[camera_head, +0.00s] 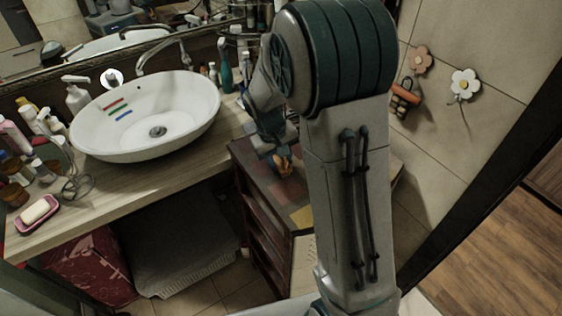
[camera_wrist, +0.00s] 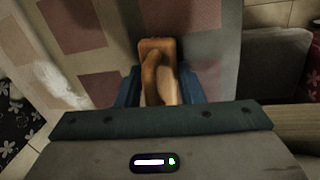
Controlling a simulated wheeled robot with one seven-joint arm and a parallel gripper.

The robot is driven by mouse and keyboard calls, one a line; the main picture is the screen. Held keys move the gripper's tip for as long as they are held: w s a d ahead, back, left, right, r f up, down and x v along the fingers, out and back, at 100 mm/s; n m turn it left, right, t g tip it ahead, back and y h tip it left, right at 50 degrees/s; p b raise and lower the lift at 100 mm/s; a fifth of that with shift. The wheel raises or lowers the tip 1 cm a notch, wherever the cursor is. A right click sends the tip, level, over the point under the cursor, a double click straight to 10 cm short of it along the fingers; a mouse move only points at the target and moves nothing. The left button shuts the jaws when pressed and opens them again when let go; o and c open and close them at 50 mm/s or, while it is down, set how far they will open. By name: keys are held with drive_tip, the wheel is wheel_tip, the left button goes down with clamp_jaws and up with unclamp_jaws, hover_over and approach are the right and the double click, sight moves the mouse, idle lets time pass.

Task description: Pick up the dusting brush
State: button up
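The dusting brush (camera_wrist: 155,50) appears as an orange-brown wooden piece with a paler tan part, just beyond and between the blue fingers of my gripper (camera_wrist: 160,88) in the wrist view. In the head view a small orange part of the brush (camera_head: 284,165) shows at the lower end of my gripper (camera_head: 278,153), over the checkered top of the wooden cabinet (camera_head: 243,147). The fingers stand on both sides of the brush. Whether they press on it is not clear. My arm hides part of the cabinet top.
A white basin (camera_head: 185,120) stands on the wooden counter (camera_head: 150,180) to the left, with bottles and a pink soap dish (camera_head: 38,216) around it. A turquoise bottle (camera_head: 225,72) stands behind. Flower hooks (camera_head: 464,83) are on the right wall. A grey towel (camera_head: 185,255) lies below the counter.

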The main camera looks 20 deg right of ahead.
drive_tip(key=c, duration=0.4)
drive_tip(key=shift+r, duration=0.1)
drive_tip(key=shift+r, duration=0.55)
wheel_tip(320, 180, up, 3)
drive_tip(key=shift+w+b, duration=0.1)
drive_tip(key=shift+b, duration=0.5)
drive_tip(key=s+d+r+b, duration=0.2)
drive_tip(key=s+d+r, duration=0.4)
drive_tip(key=s+d, duration=0.2)
drive_tip(key=shift+s+d+r, duration=0.15)
drive_tip(key=shift+s+r, duration=0.05)
drive_tip(key=shift+r, duration=0.2)
